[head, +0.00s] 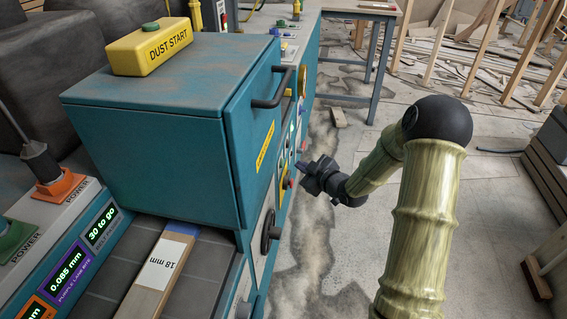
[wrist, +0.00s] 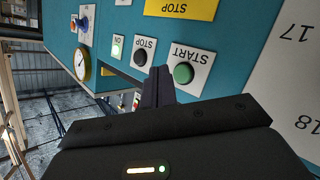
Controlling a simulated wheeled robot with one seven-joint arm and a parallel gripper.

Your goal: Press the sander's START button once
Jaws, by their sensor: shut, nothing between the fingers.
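The sander (head: 150,130) is a teal machine whose control panel faces right in the head view. In the wrist view, the START plate carries a round green button (wrist: 183,73), fully visible. A dark STOP button (wrist: 141,57) is left of it, with a lit green ON button (wrist: 117,48) further left. My gripper (head: 303,168) is in front of the panel, pointing at it. In the wrist view its shut, empty fingers (wrist: 158,85) appear just left of the green button, between it and the STOP button's lower side. I cannot tell the remaining gap to the panel.
A yellow DUST START box (head: 152,50) with a green button sits on top of the sander. A dark door handle (head: 272,90) and a handwheel (head: 269,231) stick out from its front. A gauge (wrist: 82,64) is on the panel.

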